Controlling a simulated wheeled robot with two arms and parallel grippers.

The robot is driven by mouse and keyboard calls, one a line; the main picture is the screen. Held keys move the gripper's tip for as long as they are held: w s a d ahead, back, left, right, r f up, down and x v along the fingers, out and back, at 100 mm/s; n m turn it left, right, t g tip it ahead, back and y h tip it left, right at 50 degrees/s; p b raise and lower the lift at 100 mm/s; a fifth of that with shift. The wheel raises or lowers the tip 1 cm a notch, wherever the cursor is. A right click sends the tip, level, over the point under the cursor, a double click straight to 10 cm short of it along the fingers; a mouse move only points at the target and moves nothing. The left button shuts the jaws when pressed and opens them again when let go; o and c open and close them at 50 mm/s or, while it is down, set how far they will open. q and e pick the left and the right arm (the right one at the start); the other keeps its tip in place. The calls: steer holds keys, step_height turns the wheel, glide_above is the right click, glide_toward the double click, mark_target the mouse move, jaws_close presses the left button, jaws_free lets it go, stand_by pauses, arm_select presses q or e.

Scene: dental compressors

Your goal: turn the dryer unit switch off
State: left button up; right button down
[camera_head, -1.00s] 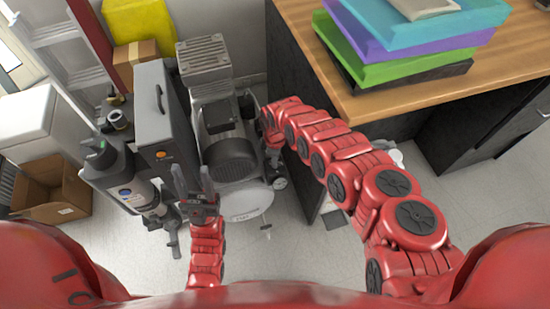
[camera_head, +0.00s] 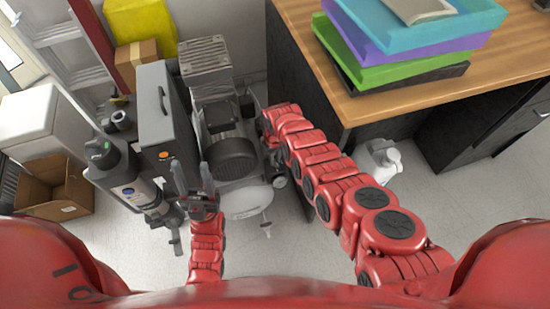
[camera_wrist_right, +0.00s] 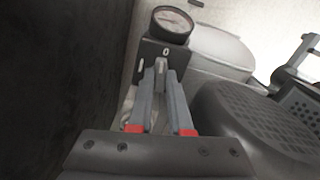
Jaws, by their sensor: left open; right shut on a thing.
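In the right wrist view a small black switch box (camera_wrist_right: 150,50) carries a round pressure gauge (camera_wrist_right: 172,24) and a white "0" mark. A small grey switch lever (camera_wrist_right: 161,66) stands out below the mark. My right gripper (camera_wrist_right: 163,78) is shut on this lever, with its fingertips on either side. In the head view the right gripper is mostly hidden beside the compressor (camera_head: 232,155), near the gauge (camera_head: 280,182). My left gripper (camera_head: 193,178) is open and empty, in front of the tall grey cabinet (camera_head: 160,110) with an orange button.
A wooden desk (camera_head: 390,106) with stacked trays (camera_head: 420,60) stands at the right, its dark side panel close to my right arm. A grey-black cylinder unit (camera_head: 120,172) and a cardboard box (camera_head: 55,188) are at the left. A white jug (camera_head: 380,160) stands under the desk.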

steer(key=shift+m, duration=1.1)
steer(key=c, duration=0.8)
jaws_free()
steer(key=shift+c, duration=0.2)
steer(key=shift+r+p, duration=0.35)
steer(key=shift+r, duration=0.45)
step_height(320, 180, up, 16)
steer(key=p, duration=0.2)
